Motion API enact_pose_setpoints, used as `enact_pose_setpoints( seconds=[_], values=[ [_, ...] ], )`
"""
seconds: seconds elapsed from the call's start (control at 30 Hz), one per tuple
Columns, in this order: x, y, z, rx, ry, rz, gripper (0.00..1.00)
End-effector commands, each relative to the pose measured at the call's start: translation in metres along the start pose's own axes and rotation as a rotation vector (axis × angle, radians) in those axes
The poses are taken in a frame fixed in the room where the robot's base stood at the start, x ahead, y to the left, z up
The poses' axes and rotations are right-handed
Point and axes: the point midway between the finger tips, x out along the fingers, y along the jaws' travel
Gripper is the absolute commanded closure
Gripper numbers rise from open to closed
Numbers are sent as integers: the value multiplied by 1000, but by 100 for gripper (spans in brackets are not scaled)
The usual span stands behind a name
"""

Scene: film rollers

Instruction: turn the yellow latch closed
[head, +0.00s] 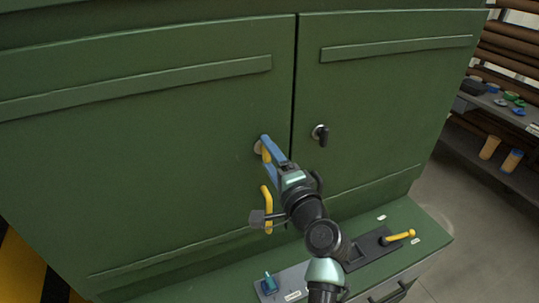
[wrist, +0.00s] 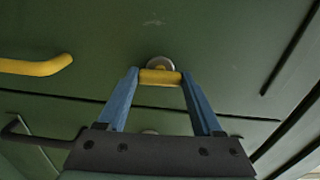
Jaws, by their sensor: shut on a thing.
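The yellow latch (head: 265,152) sits on a round metal base on the left green cabinet door, near the gap between the doors. My gripper (head: 267,154) has its blue fingers on either side of the latch. In the wrist view, my gripper (wrist: 160,80) is shut on the yellow latch (wrist: 160,77), which lies crosswise between the fingertips, with the round metal base just behind it. In the head view the fingers cover part of the latch.
A yellow handle (head: 267,208) is below the latch on the left door; it also shows in the wrist view (wrist: 38,66). A black knob (head: 321,134) is on the right door. A yellow-handled lever (head: 400,237) and a teal switch (head: 269,283) sit on the ledge below. Shelves (head: 510,110) stand at right.

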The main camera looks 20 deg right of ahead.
Motion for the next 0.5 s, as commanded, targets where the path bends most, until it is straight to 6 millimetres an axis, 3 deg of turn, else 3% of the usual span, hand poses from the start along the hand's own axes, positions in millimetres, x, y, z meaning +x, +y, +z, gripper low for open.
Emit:
enact_pose_setpoints(
  seconds=[0.37, 0.4, 0.5],
  values=[
    [0, 0, 0, 4, -1, -1, 88],
    [0, 0, 0, 4, -1, -1, 29],
    [0, 0, 0, 4, -1, -1, 11]
  ],
)
